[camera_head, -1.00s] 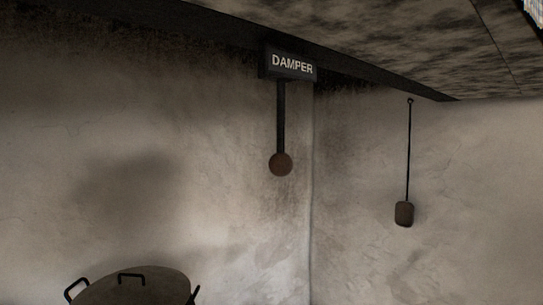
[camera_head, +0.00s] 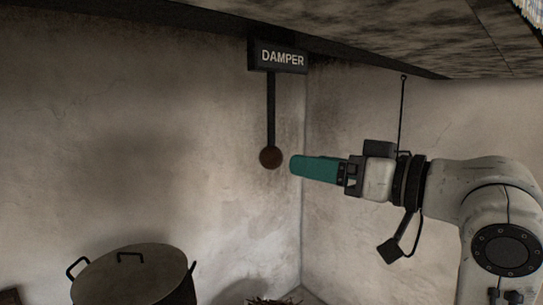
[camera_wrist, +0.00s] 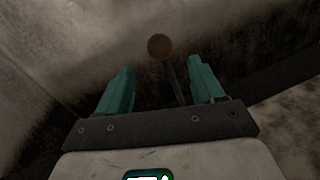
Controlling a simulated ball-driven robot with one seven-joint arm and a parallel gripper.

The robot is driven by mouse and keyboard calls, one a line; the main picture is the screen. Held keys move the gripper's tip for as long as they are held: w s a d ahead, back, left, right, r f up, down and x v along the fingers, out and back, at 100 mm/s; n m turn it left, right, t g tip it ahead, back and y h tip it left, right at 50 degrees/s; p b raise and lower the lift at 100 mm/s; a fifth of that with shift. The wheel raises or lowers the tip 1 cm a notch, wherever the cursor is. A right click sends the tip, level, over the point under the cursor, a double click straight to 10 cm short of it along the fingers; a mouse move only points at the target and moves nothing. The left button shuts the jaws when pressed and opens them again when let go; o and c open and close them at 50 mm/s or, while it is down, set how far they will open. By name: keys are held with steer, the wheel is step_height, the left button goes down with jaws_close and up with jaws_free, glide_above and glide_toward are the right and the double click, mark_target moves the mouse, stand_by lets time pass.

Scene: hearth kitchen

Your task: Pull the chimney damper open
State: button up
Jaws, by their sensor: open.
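The damper is a dark rod (camera_head: 271,108) hanging from a black box labelled DAMPER (camera_head: 278,57), with a round brown knob (camera_head: 270,157) at its lower end. My gripper (camera_head: 296,167) has teal fingers and reaches in from the right, its tips just right of the knob in the head view. In the wrist view the knob (camera_wrist: 159,45) and rod show beyond and between the two open teal fingers (camera_wrist: 160,85). Nothing is held. The knob appears apart from the fingers.
A large lidded pot (camera_head: 133,275) with black handles stands at the lower left. A long-handled hanging tool (camera_head: 402,110) is on the right wall, partly behind my arm. A dark sloping hood edge (camera_head: 340,45) runs above. Twigs (camera_head: 272,300) lie at the bottom corner.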

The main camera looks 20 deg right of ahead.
mark_target(281, 161)
steer(key=p+x, duration=0.2)
steer(key=x, duration=0.7)
steer(key=shift+w+f, duration=0.1)
steer(key=shift+f, duration=0.05)
jaws_close()
stand_by(0.4)
